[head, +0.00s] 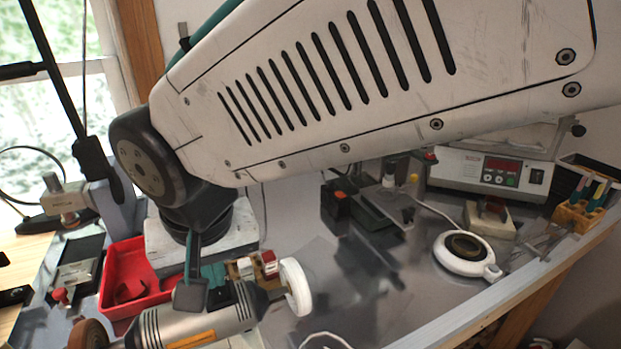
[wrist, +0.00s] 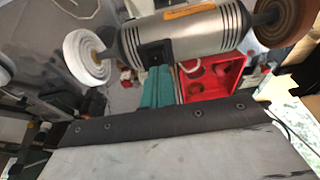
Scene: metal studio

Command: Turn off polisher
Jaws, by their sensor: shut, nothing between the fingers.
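The polisher (head: 205,323) is a silver motor with an orange label at the bottom of the head view. It has a white wheel (head: 295,286) on the right and a brown wheel (head: 88,335) on the left. The polisher (wrist: 195,32) fills the top of the wrist view, with a black switch block (wrist: 157,54) on its side. My gripper (wrist: 156,75) is shut and empty, its teal fingers pointing at that block. In the head view my gripper (head: 191,276) hangs just over the motor. I cannot tell if it touches, or how the switch is set.
A red tray (head: 128,262) is just behind and left of the polisher. A tool holder (head: 578,216) stands at the right edge. The bench middle is mostly clear.

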